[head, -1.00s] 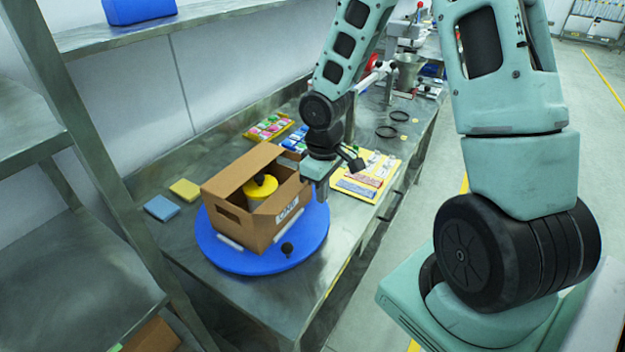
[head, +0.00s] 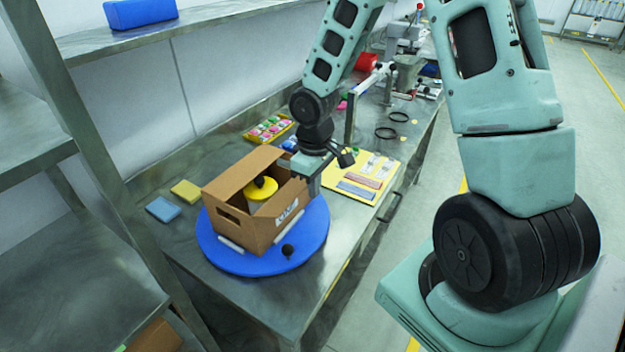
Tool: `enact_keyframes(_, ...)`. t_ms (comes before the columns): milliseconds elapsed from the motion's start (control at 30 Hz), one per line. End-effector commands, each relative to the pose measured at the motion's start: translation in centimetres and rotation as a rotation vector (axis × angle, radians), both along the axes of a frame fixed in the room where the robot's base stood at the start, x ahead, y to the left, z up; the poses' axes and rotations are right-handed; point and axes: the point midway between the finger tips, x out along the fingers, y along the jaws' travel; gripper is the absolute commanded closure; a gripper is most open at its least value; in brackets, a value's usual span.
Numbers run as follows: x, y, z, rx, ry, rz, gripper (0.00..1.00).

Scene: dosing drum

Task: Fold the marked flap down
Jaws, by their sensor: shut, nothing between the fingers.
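A brown cardboard box (head: 265,229) stands open on a round blue turntable (head: 222,258). One flap (head: 240,170) along its back left side leans over part of the opening. A white label with dark print (head: 288,211) is on the box's right-facing side. I cannot make out a mark on any flap. A yellow object with a black knob (head: 261,188) sits inside the box; its lower part is hidden. My gripper (head: 314,192) is shut and empty, pointing down at the box's right edge. I cannot tell whether it touches the box; it hides that corner.
A black knob (head: 287,250) stands on the turntable's front edge. A blue block (head: 163,209) and a yellow block (head: 186,190) lie left of the box. A yellow board (head: 381,160) with strips lies to the right, beyond my gripper. A metal shelf post (head: 108,170) stands at left.

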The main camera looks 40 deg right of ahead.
Motion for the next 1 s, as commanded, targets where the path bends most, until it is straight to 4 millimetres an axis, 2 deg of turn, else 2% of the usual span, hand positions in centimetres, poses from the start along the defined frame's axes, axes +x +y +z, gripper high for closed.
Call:
enact_keyframes(633,3.6,1.3,2.3,0.001,-0.002,0.000,1.00)
enact_keyframes(1000,4.1,1.5,2.5,0.000,-0.001,0.000,1.00)
